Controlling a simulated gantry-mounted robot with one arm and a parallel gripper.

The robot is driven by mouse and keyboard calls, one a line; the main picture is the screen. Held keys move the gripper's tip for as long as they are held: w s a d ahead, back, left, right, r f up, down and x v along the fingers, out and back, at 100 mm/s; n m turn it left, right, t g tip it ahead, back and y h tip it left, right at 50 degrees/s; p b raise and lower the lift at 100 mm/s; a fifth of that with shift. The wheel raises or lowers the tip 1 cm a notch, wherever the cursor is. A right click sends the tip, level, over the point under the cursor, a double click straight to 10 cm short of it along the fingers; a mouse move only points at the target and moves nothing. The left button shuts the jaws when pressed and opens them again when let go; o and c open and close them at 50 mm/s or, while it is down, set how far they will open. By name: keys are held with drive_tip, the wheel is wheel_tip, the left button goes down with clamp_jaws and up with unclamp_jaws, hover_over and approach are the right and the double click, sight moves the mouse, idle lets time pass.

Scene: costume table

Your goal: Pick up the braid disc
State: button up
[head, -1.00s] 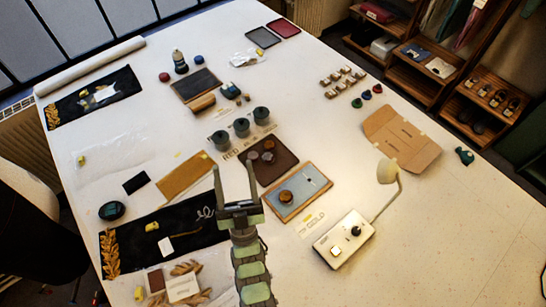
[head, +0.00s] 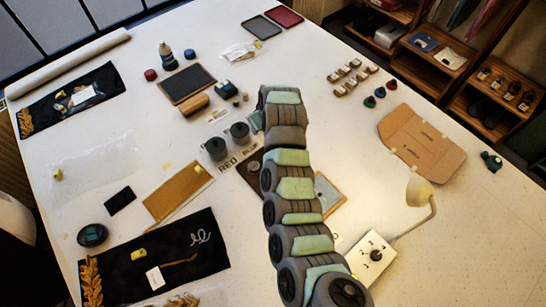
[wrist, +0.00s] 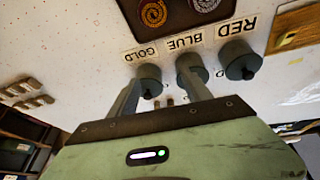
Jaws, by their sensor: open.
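In the wrist view a gold coiled braid disc (wrist: 152,12) lies on a dark mat (wrist: 178,18) at the top edge.
Grey pots (wrist: 240,62) stand by GOLD, BLUE and RED labels, close to my fingers. A lamp (head: 420,192) on a white box (head: 370,258) stands right of my arm. Cardboard (head: 420,145) lies farther right. The table's lower right is clear.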

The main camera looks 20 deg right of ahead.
drive_tip(key=s+d+n+g, duration=0.1)
drive_tip(key=s+d+g, duration=0.15)
drive_tip(key=s, duration=0.45)
drive_tip(key=shift+g, duration=0.25)
drive_tip(key=shift+w+a+f, duration=0.15)
drive_tip(key=shift+w+f, duration=0.05)
drive_tip(key=shift+f, duration=0.55)
drive_tip(key=shift+w+a+f, duration=0.15)
drive_tip(key=shift+f, duration=0.65)
drive_tip(key=shift+w+a+f, duration=0.15)
drive_tip(key=shift+w+f, duration=0.05)
drive_tip(key=shift+f, duration=0.55)
drive_tip(key=f, duration=0.3)
drive_tip(key=shift+w+a+f, duration=0.15)
drive_tip(key=shift+a+f, duration=0.2)
drive_tip(key=shift+f, duration=0.05)
drive_tip(key=shift+w+d+f, duration=0.1)
drive_tip(key=shift+f, duration=0.5)
drive_tip(key=c, duration=1.1)
drive_tip(key=shift+r, duration=0.15)
